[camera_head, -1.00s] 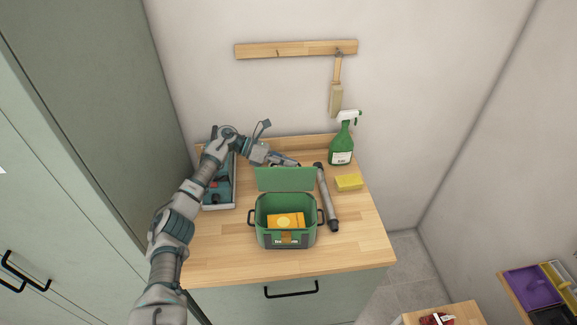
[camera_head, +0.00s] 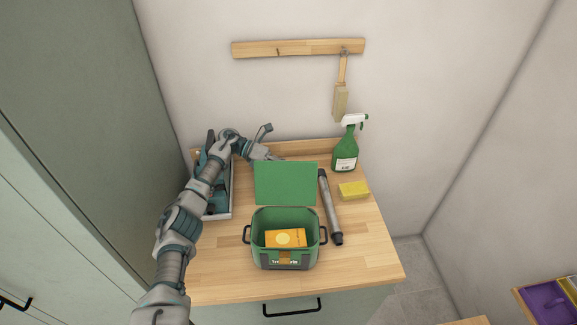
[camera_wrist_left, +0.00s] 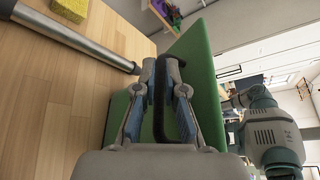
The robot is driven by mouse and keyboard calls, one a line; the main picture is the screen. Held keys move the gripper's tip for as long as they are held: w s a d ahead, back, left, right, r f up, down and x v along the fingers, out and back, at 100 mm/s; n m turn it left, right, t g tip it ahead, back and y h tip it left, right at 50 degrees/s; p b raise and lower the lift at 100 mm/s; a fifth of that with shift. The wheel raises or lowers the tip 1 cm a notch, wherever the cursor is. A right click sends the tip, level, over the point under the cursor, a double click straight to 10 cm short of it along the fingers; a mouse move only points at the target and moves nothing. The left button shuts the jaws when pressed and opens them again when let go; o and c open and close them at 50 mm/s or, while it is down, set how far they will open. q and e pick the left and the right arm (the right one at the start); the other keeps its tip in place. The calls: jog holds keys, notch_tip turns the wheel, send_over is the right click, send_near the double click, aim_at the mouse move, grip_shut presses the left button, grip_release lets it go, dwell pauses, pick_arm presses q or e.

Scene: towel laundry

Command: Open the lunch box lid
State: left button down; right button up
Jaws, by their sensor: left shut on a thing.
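The green lunch box (camera_head: 264,222) stands on the wooden worktop with its lid (camera_head: 285,183) raised upright at the back. An orange item (camera_head: 285,238) lies inside it. My left gripper (camera_wrist_left: 163,65) is behind the lid, mostly hidden by it in the head view. In the left wrist view its two fingers are shut on the dark handle (camera_wrist_left: 168,120) on the green lid (camera_wrist_left: 201,75). My right gripper does not show.
A grey tube (camera_head: 331,210) lies right of the box. A yellow sponge (camera_head: 353,190) and a green spray bottle (camera_head: 346,150) are further right. A grey tray (camera_head: 226,205) with tools is at left. The front right worktop is clear.

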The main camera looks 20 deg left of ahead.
pick_arm(q)
jog(key=shift+r, duration=0.2)
jog(key=c, duration=1.5)
grip_release()
jog(key=shift+v, duration=3.85)
jog(key=shift+w+f, duration=0.15)
